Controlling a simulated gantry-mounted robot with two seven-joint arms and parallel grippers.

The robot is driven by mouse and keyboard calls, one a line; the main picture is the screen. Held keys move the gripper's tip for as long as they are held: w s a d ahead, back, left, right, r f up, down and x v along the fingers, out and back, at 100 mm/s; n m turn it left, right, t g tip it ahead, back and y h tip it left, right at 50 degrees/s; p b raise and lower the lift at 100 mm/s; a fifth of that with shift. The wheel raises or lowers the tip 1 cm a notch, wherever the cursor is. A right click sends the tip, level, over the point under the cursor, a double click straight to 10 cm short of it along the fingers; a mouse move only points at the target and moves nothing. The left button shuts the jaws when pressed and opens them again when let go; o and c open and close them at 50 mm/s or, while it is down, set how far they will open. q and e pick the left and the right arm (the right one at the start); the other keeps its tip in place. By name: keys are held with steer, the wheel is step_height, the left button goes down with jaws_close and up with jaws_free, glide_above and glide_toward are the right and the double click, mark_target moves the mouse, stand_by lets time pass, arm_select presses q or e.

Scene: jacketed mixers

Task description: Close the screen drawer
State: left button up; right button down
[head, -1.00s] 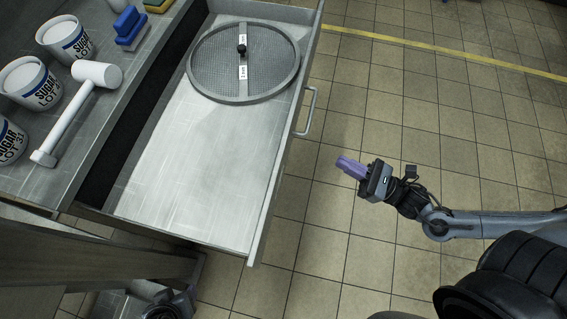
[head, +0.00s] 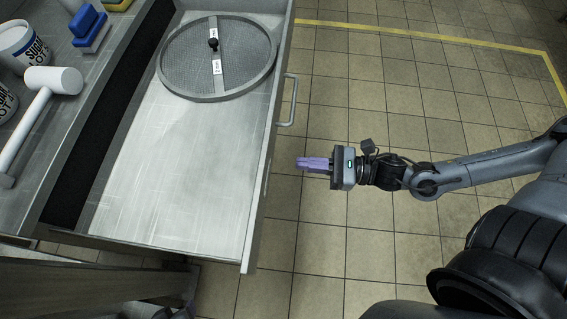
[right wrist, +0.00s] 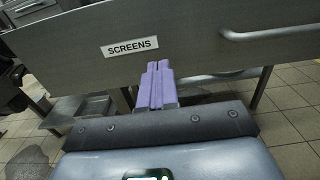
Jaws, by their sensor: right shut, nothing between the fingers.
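The screen drawer (head: 165,180) is pulled out from the grey counter and holds a round mesh screen (head: 196,68) with a black knob at its far end. Its front panel carries a bar handle (head: 289,101). In the right wrist view the drawer front (right wrist: 195,42) shows a "SCREENS" label (right wrist: 130,47) and part of the handle (right wrist: 270,33). My right gripper (head: 299,163), with purple fingers, is shut and empty. It is outside the drawer front, apart from it in the head view, nearer to me than the handle. My left gripper cannot be made out.
The counter (head: 75,115) at left bears a white mallet (head: 40,105), sugar tubs (head: 22,48) and a blue brush (head: 89,25). Open tiled floor (head: 420,90) lies right of the drawer, with a yellow line (head: 400,38) across it.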

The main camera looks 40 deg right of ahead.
mark_target(270, 160)
steer(key=b+x, duration=0.2)
steer(key=x, duration=0.1)
steer(key=shift+w+a+f+b, duration=0.2)
steer(key=shift+w+b, duration=0.05)
steer(key=shift+b, duration=0.1)
arm_select(q)
steer(key=shift+d+f+b, duration=0.1)
steer(key=shift+f+b, duration=0.6)
steer(key=shift+f, duration=1.9)
arm_select(e)
steer(key=shift+x, duration=1.1)
steer(key=shift+r, duration=0.2)
